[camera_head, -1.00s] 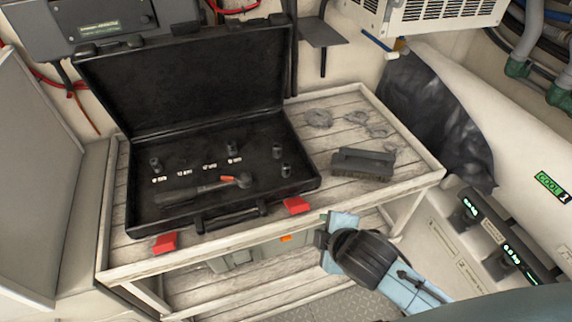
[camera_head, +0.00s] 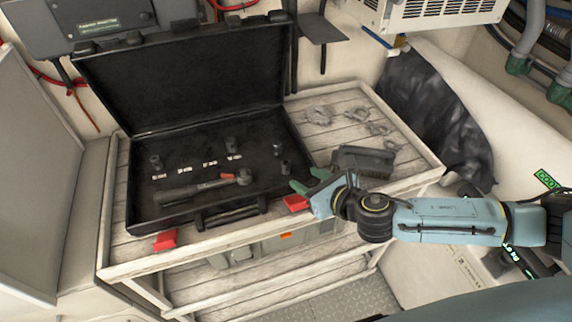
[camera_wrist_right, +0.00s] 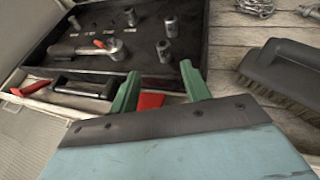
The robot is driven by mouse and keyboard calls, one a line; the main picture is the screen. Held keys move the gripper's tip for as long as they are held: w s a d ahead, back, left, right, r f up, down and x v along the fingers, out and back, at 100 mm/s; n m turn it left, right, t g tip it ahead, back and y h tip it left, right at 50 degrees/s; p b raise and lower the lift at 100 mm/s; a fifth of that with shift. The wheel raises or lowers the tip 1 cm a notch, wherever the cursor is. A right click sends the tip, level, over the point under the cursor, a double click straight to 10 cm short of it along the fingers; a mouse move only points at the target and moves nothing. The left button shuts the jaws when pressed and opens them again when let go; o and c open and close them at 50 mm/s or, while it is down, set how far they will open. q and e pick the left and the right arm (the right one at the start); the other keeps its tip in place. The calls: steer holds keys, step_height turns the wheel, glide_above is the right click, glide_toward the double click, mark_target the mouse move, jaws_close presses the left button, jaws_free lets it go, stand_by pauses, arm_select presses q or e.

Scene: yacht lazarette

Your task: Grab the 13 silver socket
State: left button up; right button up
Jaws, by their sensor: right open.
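The open black socket case (camera_head: 136,204) lies on the slatted bench. Silver-grey sockets stand in it: one at the left (camera_head: 155,161), one at the back middle (camera_head: 230,145) and two at the right, one behind (camera_head: 277,150) and one in front (camera_head: 285,168). The small white size labels are too blurred to tell which socket is the 13. My right gripper (camera_head: 305,180) is open and empty at the case's front right corner. In the right wrist view its green fingers (camera_wrist_right: 160,72) point toward the nearest right-hand socket (camera_wrist_right: 163,51), apart from it. My left gripper is out of view.
A ratchet (camera_head: 195,190) lies along the front of the case. A black brush (camera_head: 362,161) sits just right of my right gripper, with metal shackles (camera_head: 350,117) behind it. Red latches (camera_head: 296,202) stick out at the case's front. The raised lid (camera_head: 185,80) closes off the back.

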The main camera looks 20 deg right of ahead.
mark_target(289, 165)
steer(key=x, duration=0.3)
steer(key=shift+w+a+f, duration=0.1)
steer(key=shift+w, duration=0.15)
steer(key=shift+w+d+x, duration=0.1)
steer(key=shift+d+x, duration=0.1)
steer(key=shift+x, duration=1.15)
steer(key=shift+w+d+x, duration=0.1)
steer(key=shift+d+x, duration=0.05)
steer(key=shift+x, duration=1.2)
steer(key=shift+r, duration=0.2)
jaws_close()
